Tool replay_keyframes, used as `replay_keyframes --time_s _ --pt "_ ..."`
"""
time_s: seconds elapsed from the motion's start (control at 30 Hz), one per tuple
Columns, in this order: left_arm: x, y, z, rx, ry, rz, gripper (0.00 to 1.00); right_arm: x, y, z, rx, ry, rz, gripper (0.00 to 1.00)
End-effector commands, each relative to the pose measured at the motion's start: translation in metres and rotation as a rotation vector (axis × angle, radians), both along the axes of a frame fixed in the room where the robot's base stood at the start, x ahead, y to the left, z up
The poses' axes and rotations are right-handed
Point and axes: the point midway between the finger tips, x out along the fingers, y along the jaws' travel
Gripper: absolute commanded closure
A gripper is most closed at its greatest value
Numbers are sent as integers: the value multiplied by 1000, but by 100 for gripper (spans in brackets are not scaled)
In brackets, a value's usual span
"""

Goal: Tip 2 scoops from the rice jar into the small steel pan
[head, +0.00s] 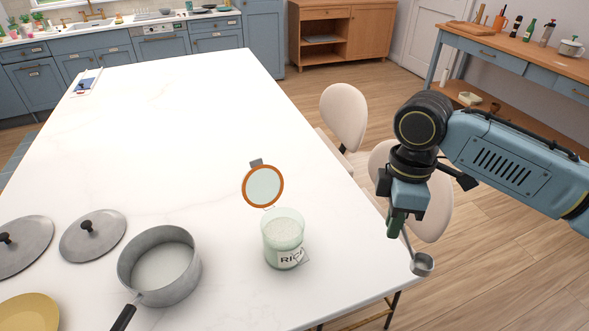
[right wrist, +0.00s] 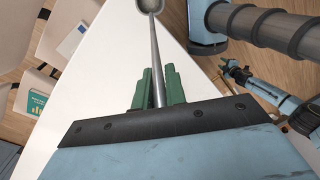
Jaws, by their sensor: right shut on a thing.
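My right gripper (head: 396,222) is shut on the handle of a steel scoop (head: 422,264), off the table's right edge, to the right of the jar. In the right wrist view the scoop's handle (right wrist: 155,65) runs up from between the green fingers; I cannot tell what its bowl holds. The glass rice jar (head: 284,240) stands upright on the table with pale rice inside and its orange-rimmed lid (head: 263,186) swung open. The small steel pan (head: 160,264) stands left of the jar, its inside floor pale. My left arm seems to show small in the right wrist view (right wrist: 270,95).
Two grey lids (head: 92,236) lie left of the pan, with a yellow plate (head: 28,312) at the front left. Chairs (head: 345,115) stand along the table's right side. A wooden sideboard (head: 500,52) stands at the right.

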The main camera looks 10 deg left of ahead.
Motion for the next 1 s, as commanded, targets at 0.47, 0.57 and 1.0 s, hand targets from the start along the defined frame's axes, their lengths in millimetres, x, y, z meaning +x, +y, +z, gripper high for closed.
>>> replay_keyframes --time_s 0.47,0.57,1.0 --pt "-1 0 31 0 1 0 64 -7 82 42 -3 0 1043 100" --pt "-1 0 36 0 1 0 64 -11 99 51 -4 0 1264 100" --pt "-1 1 58 1 2 -1 64 -30 161 83 -6 -2 2124 100"
